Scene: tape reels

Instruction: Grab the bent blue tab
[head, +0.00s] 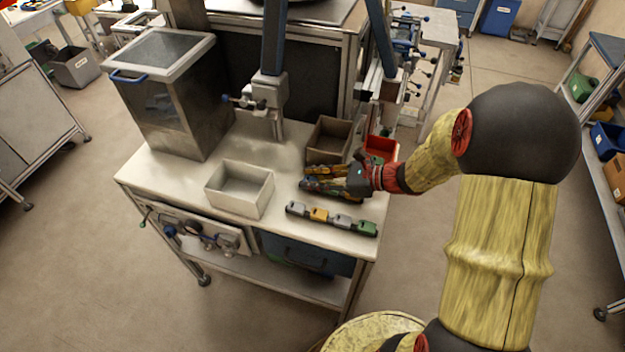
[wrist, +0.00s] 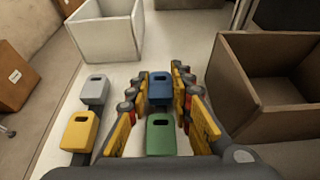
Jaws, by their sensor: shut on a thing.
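The blue tab (wrist: 160,86) shows in the wrist view as a small block with a dark slot in its top. It sits between the two finger pads of my gripper (wrist: 160,76), which are shut on it. I cannot make out a bend in it. A green tab (wrist: 161,135) lies nearer in the same line, also between the fingers. In the head view my gripper (head: 311,177) is low over the right part of the table and hides most of what it holds.
A row with grey, yellow (head: 318,215) and green (head: 366,228) tabs lies along the table's front right edge. A pale open bin (head: 240,198) stands left of my gripper. A brown bin (head: 327,143) and a red bin (head: 381,149) stand behind it.

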